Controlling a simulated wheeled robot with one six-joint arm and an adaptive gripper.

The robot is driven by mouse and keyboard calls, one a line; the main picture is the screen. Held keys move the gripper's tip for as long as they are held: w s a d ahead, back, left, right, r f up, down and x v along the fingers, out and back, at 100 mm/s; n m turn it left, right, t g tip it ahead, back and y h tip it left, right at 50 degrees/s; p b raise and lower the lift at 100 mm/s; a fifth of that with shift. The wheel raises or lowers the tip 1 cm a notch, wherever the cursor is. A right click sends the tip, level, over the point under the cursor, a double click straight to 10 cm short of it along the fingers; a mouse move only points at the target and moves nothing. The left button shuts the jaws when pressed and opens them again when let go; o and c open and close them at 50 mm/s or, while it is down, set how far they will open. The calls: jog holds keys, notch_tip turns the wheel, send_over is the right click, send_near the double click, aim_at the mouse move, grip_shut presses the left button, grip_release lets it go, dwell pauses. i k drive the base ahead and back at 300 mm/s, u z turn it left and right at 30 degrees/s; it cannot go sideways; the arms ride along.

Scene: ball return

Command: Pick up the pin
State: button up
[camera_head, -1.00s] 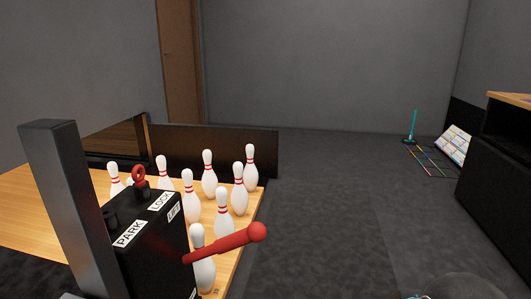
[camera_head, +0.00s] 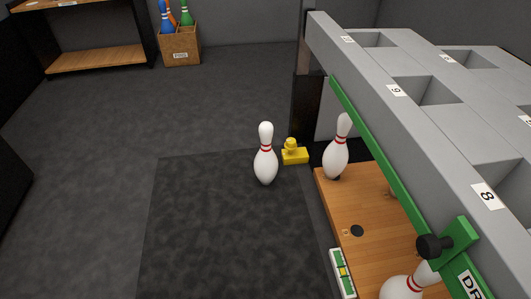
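A white pin with red neck stripes (camera_head: 265,155) stands upright on the dark floor mat, left of the wooden lane. A second white pin (camera_head: 336,148) stands, slightly tilted in the picture, at the far end of the wooden deck under the grey rack. A third white pin (camera_head: 401,289) shows at the bottom right, partly hidden by the green bar and cut by the picture edge. My gripper is not in view.
A grey numbered rack (camera_head: 420,75) with a green bar (camera_head: 385,150) overhangs the wooden deck (camera_head: 365,205). A small yellow object (camera_head: 294,154) sits beside the floor pin. A crate (camera_head: 180,47) with coloured pins stands at the back left. The mat (camera_head: 215,235) is clear in front.

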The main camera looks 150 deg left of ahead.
aim_at(267, 164)
jog(key=z, duration=5.55)
jog(key=i, duration=2.25)
jog(key=z, duration=2.1)
